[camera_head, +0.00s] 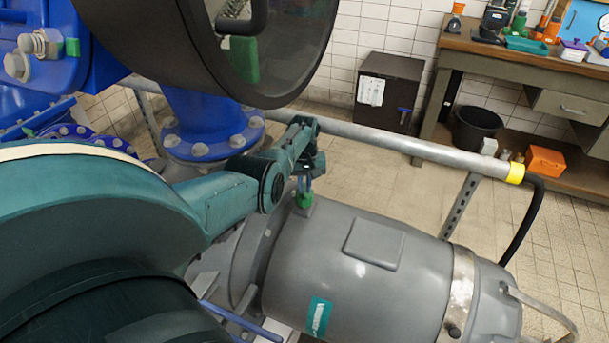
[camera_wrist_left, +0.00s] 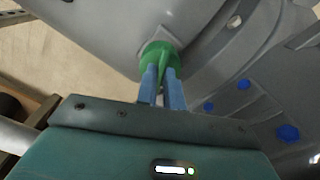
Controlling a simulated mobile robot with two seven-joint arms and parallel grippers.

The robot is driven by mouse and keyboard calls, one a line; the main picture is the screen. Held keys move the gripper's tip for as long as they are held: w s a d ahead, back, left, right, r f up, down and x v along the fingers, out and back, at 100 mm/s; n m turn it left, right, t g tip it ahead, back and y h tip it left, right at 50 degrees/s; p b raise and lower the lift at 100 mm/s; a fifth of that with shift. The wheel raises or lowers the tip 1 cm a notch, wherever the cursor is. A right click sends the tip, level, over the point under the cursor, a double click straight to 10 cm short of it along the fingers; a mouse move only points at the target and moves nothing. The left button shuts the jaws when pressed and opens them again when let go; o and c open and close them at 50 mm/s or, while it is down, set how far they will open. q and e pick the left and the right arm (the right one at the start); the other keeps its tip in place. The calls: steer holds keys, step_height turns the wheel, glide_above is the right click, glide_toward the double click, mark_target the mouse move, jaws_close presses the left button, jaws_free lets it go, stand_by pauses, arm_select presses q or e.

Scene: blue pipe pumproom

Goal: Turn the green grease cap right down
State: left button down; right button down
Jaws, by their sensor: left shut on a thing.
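The green grease cap (camera_head: 305,200) sits on top of the grey motor housing (camera_head: 340,262), near its left end. My left gripper (camera_head: 307,186) comes down on the cap from above, its blue fingers closed around it. In the left wrist view the green cap (camera_wrist_left: 159,58) shows between and beyond the two blue fingertips (camera_wrist_left: 161,78). The fingers hide part of the cap, and I cannot tell how far down it is turned. My right gripper is not in view.
A grey handrail pipe (camera_head: 400,142) with a yellow band runs behind the motor. A large dark wheel (camera_head: 200,45) and blue pipework (camera_head: 205,125) stand at the left. A workbench (camera_head: 520,55) is at the back right. Tiled floor (camera_head: 375,185) is clear behind the motor.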

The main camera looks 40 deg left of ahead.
arm_select(q)
steer(key=m, duration=0.4)
steer(key=shift+m, duration=0.3)
steer(key=m, duration=0.4)
steer(key=shift+m, duration=0.4)
steer(key=c, duration=1.5)
jaws_free()
